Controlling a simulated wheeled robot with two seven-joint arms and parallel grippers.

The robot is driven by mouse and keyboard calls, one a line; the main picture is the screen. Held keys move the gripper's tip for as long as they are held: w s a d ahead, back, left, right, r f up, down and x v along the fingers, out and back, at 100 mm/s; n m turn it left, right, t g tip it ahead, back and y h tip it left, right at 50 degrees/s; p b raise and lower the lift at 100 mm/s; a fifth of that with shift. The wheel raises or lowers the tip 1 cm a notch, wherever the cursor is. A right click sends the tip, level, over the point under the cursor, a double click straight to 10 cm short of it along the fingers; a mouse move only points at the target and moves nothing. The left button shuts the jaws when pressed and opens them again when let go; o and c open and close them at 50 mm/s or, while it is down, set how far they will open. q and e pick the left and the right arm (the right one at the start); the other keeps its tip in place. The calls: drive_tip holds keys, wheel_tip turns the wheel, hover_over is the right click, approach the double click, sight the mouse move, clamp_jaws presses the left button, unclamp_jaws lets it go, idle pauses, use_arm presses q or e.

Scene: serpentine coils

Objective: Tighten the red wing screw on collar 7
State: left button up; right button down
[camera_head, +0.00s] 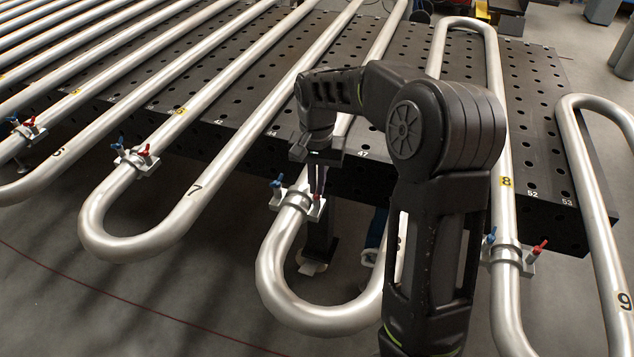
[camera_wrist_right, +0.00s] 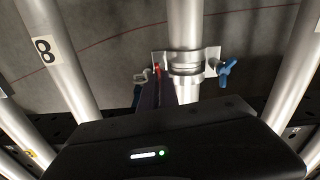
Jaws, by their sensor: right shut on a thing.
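The collar (camera_head: 298,201) under my right gripper is a silver clamp around a bent tube, with a blue wing screw (camera_head: 277,183) on its left and a red wing screw (camera_head: 316,200) on its right. I see no number on the collar itself. My right gripper (camera_head: 316,188) points down with its fingers shut on the red wing screw. In the right wrist view the collar (camera_wrist_right: 186,62) stands ahead, the blue screw (camera_wrist_right: 227,72) is clear at right, and the red screw (camera_wrist_right: 157,69) is mostly hidden by the dark fingers. My left gripper is not in view.
Other tubes run close on both sides; one at left bears a 7 (camera_head: 195,190). Another collar (camera_head: 504,254) with blue and red screws is at right, and another (camera_head: 135,158) at left. A perforated black table (camera_head: 540,120) lies behind. My right arm hides part of the tubes.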

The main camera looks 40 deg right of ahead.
drive_tip(key=shift+w+r, duration=0.15)
drive_tip(key=shift+r, duration=0.05)
drive_tip(key=c, duration=1.6)
unclamp_jaws()
drive_tip(key=shift+f, duration=0.15)
wheel_tip(320, 180, up, 8)
drive_tip(key=shift+f+b, duration=0.1)
drive_tip(key=shift+b, duration=0.35)
